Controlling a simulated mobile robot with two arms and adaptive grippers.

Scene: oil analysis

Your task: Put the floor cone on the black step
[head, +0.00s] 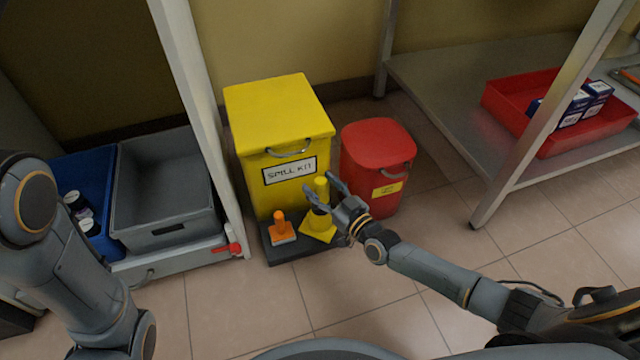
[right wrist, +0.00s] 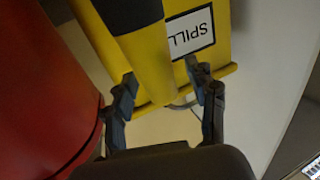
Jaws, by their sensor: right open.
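The yellow floor cone (head: 318,227) with a dark band stands upright, its base on the right part of the low black step (head: 289,250). The cone also shows large in the right wrist view (right wrist: 150,60). My right gripper (head: 326,190) is open at the cone's upper part. In the right wrist view its fingers (right wrist: 160,88) are spread on either side of the cone's tip, with gaps visible. Part of the cone is hidden behind the gripper in the head view. My left arm shows at the left, but its gripper is out of view.
An orange-handled tool (head: 281,230) stands on the step left of the cone. A yellow spill kit bin (head: 285,115) and a red bin (head: 375,150) stand close behind. A grey tray (head: 165,190) and shelf leg are left. Floor in front is clear.

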